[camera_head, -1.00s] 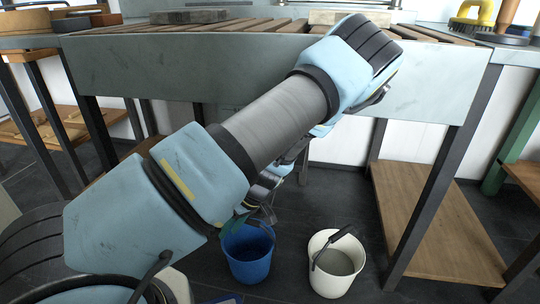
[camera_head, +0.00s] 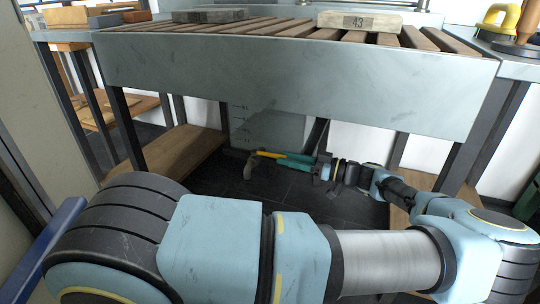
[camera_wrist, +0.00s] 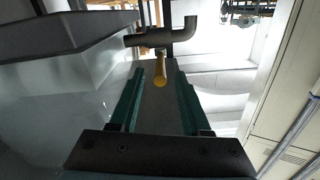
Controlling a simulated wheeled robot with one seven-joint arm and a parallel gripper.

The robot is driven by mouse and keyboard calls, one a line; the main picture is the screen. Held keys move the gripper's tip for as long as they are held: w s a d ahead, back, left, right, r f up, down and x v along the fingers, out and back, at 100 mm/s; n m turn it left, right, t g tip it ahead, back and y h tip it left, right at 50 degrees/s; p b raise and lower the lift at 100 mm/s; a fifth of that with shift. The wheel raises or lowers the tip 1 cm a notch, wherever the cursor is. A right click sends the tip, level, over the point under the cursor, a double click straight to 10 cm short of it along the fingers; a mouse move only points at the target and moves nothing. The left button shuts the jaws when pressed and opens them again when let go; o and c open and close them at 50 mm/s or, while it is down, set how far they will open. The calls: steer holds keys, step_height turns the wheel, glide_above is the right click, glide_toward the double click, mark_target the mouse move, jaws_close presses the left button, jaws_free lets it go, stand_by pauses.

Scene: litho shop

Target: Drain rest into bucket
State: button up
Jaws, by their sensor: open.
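A drain valve with a dark outlet elbow (camera_head: 250,166) sits under the grey trough (camera_head: 290,80), below a grey tank with scale marks (camera_head: 268,130). Its yellow lever (camera_head: 266,155) points toward my gripper (camera_head: 290,160). In the wrist view the dark pipe (camera_wrist: 155,39) lies ahead, and the yellow lever end (camera_wrist: 160,80) shows between the teal fingers of my gripper (camera_wrist: 160,92). The fingers are open, one on each side of the lever; I cannot tell whether either touches it. No bucket shows in either view now.
Wooden slats (camera_head: 270,29) cover the trough, with a pale stone marked 43 (camera_head: 360,21) and a darker stone (camera_head: 208,16) on them. Dark table legs (camera_head: 127,128) and a low wooden shelf (camera_head: 184,152) stand at the left. Dark floor (camera_head: 285,195) lies open under the trough.

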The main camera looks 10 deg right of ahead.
mark_target(258, 152)
steer(key=x, duration=0.7)
steer(key=shift+f+b, duration=0.1)
steer(key=shift+b, duration=0.25)
steer(key=shift+c, duration=0.4)
jaws_close()
stand_by(0.6)
